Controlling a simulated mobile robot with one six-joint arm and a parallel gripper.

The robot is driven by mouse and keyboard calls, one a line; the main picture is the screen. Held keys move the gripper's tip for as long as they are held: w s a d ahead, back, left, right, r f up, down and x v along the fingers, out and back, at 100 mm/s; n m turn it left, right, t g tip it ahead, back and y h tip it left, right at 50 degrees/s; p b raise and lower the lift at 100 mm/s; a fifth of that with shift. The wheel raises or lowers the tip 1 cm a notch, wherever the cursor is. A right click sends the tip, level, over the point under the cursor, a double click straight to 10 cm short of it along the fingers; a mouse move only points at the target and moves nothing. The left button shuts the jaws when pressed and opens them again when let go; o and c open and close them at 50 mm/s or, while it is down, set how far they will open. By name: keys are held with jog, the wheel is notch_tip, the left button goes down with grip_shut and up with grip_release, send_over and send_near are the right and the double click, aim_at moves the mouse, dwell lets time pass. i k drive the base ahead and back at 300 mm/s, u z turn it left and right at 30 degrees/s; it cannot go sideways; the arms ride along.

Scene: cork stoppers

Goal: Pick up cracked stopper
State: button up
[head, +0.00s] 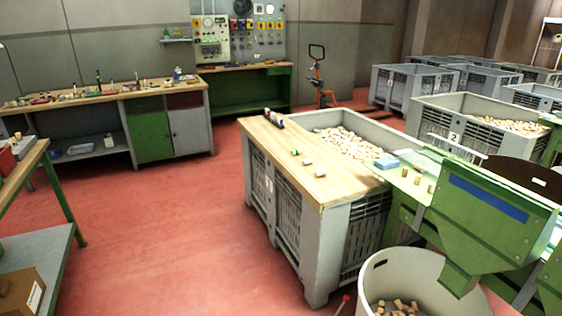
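Several small stoppers lie apart on the wooden board (345,182) that covers part of the front grey crate; one is a stopper (308,161) near the board's middle. Three upright cork stoppers, one of them a tan stopper (418,180), stand on the green machine's ledge at the right. Many loose corks (345,143) fill the open part of the crate. They are too small for me to tell which stopper is cracked. My gripper is not in view.
A dark long object (274,119) lies at the board's far edge, and a blue block (387,163) near the green machine (485,205). A white bin (425,272) with corks stands below. Workbenches line the left and back; the red floor (190,240) between is clear.

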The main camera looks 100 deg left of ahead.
aim_at(321, 173)
jog(key=z, duration=0.55)
jog(key=k, duration=0.15)
jog(key=u, duration=2.05)
jog(key=k, duration=0.2)
jog(key=u, duration=1.75)
jog(key=k, duration=0.65)
jog(key=z, duration=0.25)
jog(key=i, duration=0.65)
jog(key=z, duration=0.15)
